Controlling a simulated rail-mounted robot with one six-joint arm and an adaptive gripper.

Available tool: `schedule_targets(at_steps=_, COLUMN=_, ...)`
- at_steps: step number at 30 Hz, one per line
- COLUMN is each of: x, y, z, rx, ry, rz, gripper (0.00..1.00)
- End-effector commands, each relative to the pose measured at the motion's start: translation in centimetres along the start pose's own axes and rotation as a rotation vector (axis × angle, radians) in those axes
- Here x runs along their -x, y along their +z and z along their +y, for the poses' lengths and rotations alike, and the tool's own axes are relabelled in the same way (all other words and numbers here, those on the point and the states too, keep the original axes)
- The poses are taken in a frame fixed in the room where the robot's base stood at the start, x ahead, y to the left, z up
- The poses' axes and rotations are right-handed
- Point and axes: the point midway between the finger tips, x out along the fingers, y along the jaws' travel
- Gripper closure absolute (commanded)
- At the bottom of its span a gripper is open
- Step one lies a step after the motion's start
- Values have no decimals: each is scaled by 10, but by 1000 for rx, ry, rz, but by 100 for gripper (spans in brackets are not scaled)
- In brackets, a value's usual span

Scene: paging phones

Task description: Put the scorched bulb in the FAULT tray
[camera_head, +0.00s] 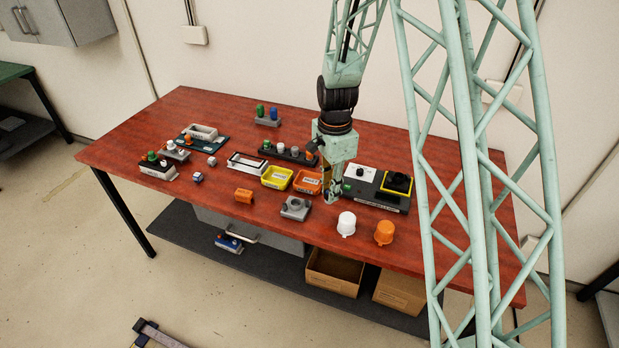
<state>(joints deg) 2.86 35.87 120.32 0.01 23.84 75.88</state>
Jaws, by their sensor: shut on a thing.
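My gripper (333,198) points down over the table, just right of the orange tray (309,187) and in front of the grey and black unit. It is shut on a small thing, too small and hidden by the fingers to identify. I cannot make out the scorched bulb elsewhere. The orange tray and a yellow tray (277,183) stand side by side. Both have white labels on the front, too small to read, so I cannot tell which is FAULT.
A grey and black unit (376,197) stands right of my gripper. A grey socket block (296,209), a white cap (346,224) and an orange cap (384,233) stand in front. A dark rack (285,153) with small bulbs lies behind the trays.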

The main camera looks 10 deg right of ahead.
Motion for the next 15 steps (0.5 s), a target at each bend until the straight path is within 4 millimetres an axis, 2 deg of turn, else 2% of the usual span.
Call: schedule_targets(at_steps=15, x=-8, y=0, z=-79, rx=1, ry=-1, rz=0, gripper=91)
